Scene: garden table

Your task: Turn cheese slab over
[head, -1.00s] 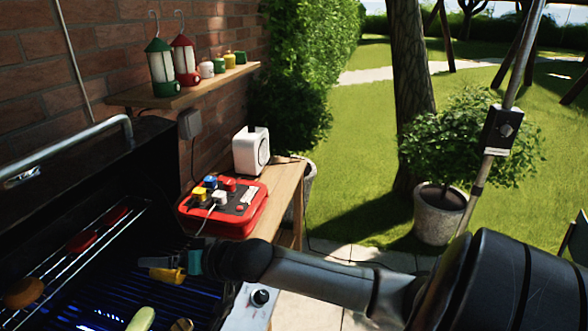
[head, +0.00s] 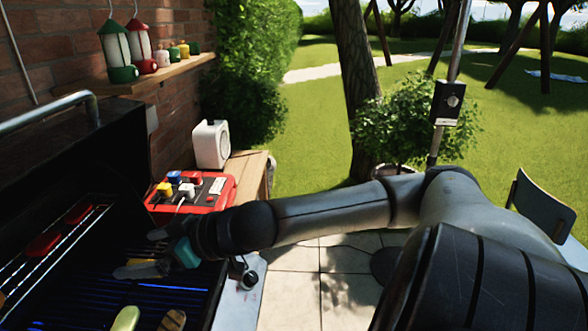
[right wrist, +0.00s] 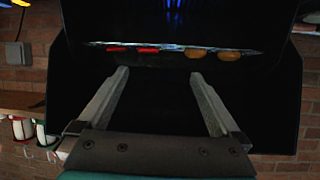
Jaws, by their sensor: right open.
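No piece in view is surely the cheese slab. A pale yellow-green long piece (head: 125,319) lies on the grill grate at the bottom of the head view. A brown piece with dark stripes (head: 172,320) lies to its right, cut by the frame edge. My right gripper (head: 133,254) is open above the grill, beyond both pieces. In the right wrist view its two fingers (right wrist: 158,76) stand wide apart with nothing between them. My left gripper is out of view.
The open grill (head: 50,150) has an upper rack with red pieces (head: 42,244); red pieces (right wrist: 148,50) and round brown pieces (right wrist: 229,56) show in the wrist view. A red box (head: 205,192) and white device (head: 211,143) stand on the side shelf.

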